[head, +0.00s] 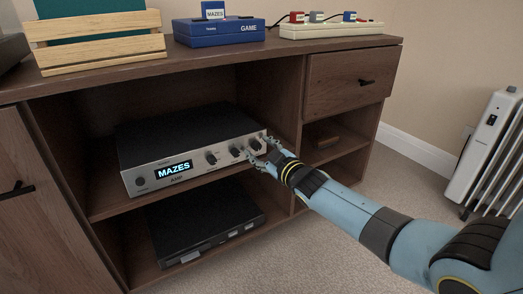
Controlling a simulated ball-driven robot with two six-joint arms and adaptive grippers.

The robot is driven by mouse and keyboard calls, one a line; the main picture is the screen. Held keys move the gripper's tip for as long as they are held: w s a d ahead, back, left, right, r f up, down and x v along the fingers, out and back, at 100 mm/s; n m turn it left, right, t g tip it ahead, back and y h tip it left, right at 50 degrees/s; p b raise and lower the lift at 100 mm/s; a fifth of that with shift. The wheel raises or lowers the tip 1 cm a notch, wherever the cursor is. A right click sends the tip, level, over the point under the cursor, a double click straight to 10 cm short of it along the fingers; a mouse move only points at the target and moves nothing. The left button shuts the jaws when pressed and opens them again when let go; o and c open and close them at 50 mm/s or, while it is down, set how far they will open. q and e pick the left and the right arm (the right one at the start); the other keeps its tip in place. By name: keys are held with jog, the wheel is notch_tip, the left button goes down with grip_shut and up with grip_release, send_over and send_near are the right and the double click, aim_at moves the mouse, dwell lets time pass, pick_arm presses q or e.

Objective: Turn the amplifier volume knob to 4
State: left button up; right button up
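The amplifier (186,138) is a black box with a silver front, on the middle shelf of the cabinet. Its lit display (174,169) reads "MAZES". Several knobs sit along the front, among them a small dark knob (211,158), another dark knob (236,151) and a larger knob (255,144) at the right end. My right gripper (259,148) is at that right-end knob, its fingers apart on either side of it. Whether they press on the knob cannot be told. Knob markings are too small to read. My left gripper is not in view.
A black player (205,228) lies on the shelf below. On the cabinet top (270,48) stand a wooden crate (95,40), a blue game console (218,32) and a white power strip (330,30). A white radiator (485,150) stands at the right. The carpet before the cabinet is clear.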

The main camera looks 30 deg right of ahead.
jog(key=s+r, duration=0.1)
jog(key=s, duration=1.1)
jog(key=shift+d, duration=0.2)
